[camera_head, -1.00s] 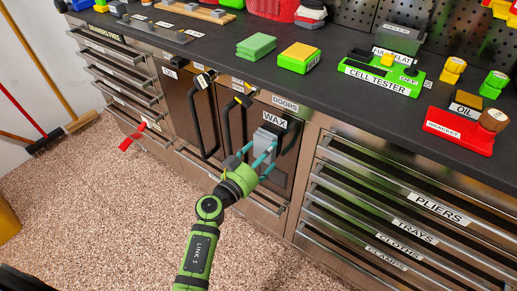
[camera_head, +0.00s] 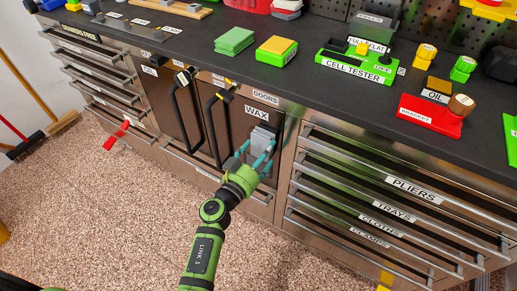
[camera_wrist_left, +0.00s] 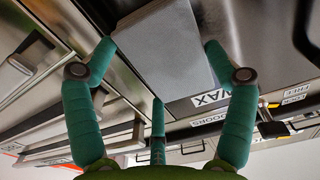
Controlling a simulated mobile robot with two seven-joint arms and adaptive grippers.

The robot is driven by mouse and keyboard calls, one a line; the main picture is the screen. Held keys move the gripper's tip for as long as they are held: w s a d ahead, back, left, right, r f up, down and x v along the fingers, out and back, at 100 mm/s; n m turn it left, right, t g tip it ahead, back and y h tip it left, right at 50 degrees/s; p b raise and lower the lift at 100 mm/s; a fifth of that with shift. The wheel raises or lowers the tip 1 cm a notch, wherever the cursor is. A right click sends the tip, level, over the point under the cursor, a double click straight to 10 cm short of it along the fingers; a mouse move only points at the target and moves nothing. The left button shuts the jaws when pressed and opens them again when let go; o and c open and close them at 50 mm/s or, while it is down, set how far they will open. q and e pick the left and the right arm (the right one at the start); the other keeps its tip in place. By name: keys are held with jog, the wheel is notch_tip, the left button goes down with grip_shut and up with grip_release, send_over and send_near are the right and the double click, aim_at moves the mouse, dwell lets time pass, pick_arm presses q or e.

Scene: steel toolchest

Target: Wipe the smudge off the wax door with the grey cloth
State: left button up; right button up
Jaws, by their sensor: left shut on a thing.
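The wax door (camera_head: 237,122) is a dark panel at the toolchest's front, with a WAX label (camera_head: 263,112) and a black handle (camera_head: 212,125) at its left. My left gripper (camera_head: 257,152) is shut on the grey cloth (camera_head: 263,136), a flat grey block, at the door's face below the label. I cannot tell if the cloth touches the door. The left wrist view shows the cloth (camera_wrist_left: 168,50) between my green fingers, beside the WAX label. I see no smudge; the cloth and gripper hide part of the door. My right gripper is out of view.
Labelled drawers (camera_head: 390,200) with protruding bar handles lie right of the door. Another handled door (camera_head: 165,105) is at left.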

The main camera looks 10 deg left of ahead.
pick_arm(q)
jog(key=shift+w+a+p, duration=0.2)
jog(key=shift+a+p, duration=0.1)
jog(key=shift+a, duration=0.3)
jog(key=shift+w+a+p, duration=0.15)
jog(key=shift+a+p, duration=0.15)
jog(key=shift+a, duration=0.3)
jog(key=shift+w+a+p, duration=0.2)
jog(key=shift+w+a, duration=0.2)
jog(key=shift+a, duration=0.5)
jog(key=shift+w+a+p, duration=0.2)
jog(key=shift+w+a, duration=0.15)
jog(key=shift+a, duration=0.5)
jog(key=shift+p+v, duration=1.3)
jog(key=shift+v, duration=1.7)
